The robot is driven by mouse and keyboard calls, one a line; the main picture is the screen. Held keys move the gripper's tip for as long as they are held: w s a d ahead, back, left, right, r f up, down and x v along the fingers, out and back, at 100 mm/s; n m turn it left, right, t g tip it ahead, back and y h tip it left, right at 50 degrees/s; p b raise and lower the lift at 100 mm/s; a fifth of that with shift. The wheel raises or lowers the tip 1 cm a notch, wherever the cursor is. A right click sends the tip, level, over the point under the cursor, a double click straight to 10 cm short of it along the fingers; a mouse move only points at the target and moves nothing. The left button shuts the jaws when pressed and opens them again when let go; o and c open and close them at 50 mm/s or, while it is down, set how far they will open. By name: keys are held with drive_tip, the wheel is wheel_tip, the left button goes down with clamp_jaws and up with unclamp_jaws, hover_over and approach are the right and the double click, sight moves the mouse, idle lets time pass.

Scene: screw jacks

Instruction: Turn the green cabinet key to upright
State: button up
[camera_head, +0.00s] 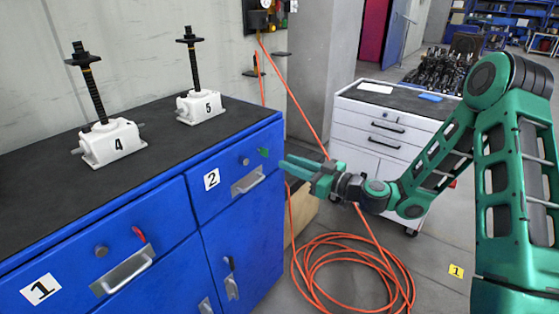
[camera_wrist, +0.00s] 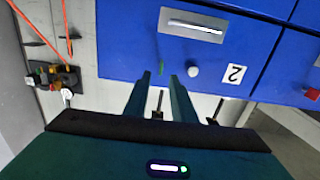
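The small green key (camera_head: 263,152) sits on the front of blue drawer 2, right of a round knob (camera_head: 245,161) and above the drawer handle (camera_head: 248,181). In the head view it looks slanted; its exact angle is hard to tell. My gripper (camera_head: 287,164) is in front of the drawer, just right of the key and apart from it. In the wrist view the key (camera_wrist: 160,68) shows as a thin green strip between the two fingertips, beyond them. My gripper (camera_wrist: 161,78) is open and empty.
The blue cabinet (camera_head: 242,230) carries white screw jacks 4 (camera_head: 112,143) and 5 (camera_head: 200,106) on its top. A red key (camera_head: 138,234) is on drawer 1. An orange hose (camera_head: 345,240) coils on the floor. A white drawer unit (camera_head: 385,150) stands behind my arm.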

drive_tip(key=shift+v, duration=1.15)
drive_tip(key=s+d+f+m+g+h, duration=0.1)
drive_tip(key=s+d+f+g+h, duration=0.3)
drive_tip(key=s+d, duration=0.4)
drive_tip(key=s+d+f+m+g+h, duration=0.1)
drive_tip(key=s+d+m+g+h, duration=0.15)
drive_tip(key=s+d+h, duration=0.4)
drive_tip(key=s+d+r+m+g+h, duration=0.1)
drive_tip(key=s+d+r+m, duration=0.3)
drive_tip(key=s+d, duration=0.5)
drive_tip(key=s+d+r+m+g+h, duration=0.2)
drive_tip(key=s+d+m, duration=0.7)
drive_tip(key=s, duration=0.7)
wheel_tip(320, 180, up, 2)
drive_tip(key=shift+s+d+r+g, duration=0.1)
drive_tip(key=shift+s+d+g, duration=0.1)
drive_tip(key=shift+d+g, duration=0.5)
